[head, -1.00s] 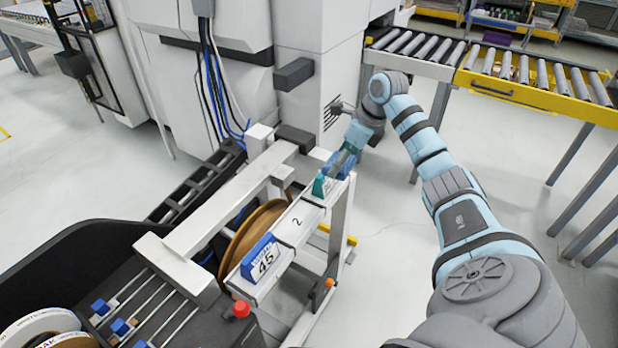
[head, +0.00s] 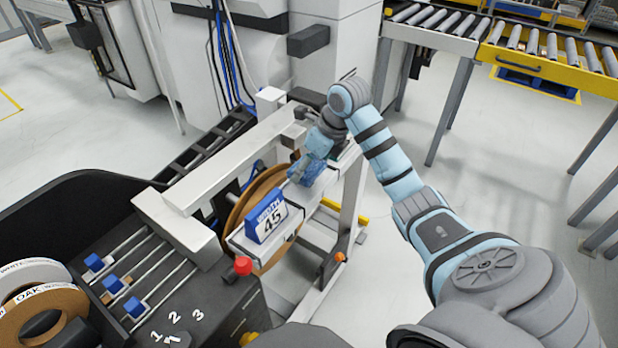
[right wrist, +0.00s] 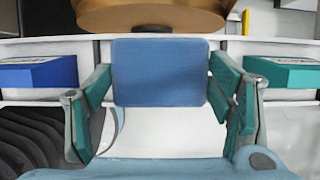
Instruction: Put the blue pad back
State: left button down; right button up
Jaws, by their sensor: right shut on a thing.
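The blue pad (right wrist: 160,72) is between the two fingers of my right gripper (right wrist: 160,90), which touch its left and right sides. In the head view the right gripper (head: 306,172) is over the middle of the white rail (head: 240,240), where the blue pad is partly hidden by the hand. A blue block marked 45 (head: 266,220) stands nearer on the rail. A teal block (right wrist: 283,75) sits on the other side of the pad in the right wrist view. I cannot tell whether the pad touches the rail. The left gripper is out of view.
A red knob (head: 243,266) and a dark panel with blue sliders (head: 115,285) are at the near left. Open floor lies to the right.

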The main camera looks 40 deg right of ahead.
aim_at(314, 168)
jog(key=shift+d+f, duration=0.1)
jog(key=shift+f, duration=1.45)
jog(key=shift+f, duration=0.2)
jog(key=o, duration=1.1)
jog(key=shift+r, duration=0.3)
jog(key=p+v, duration=0.1)
jog(key=v, duration=1.1)
jog(key=shift+f, duration=0.1)
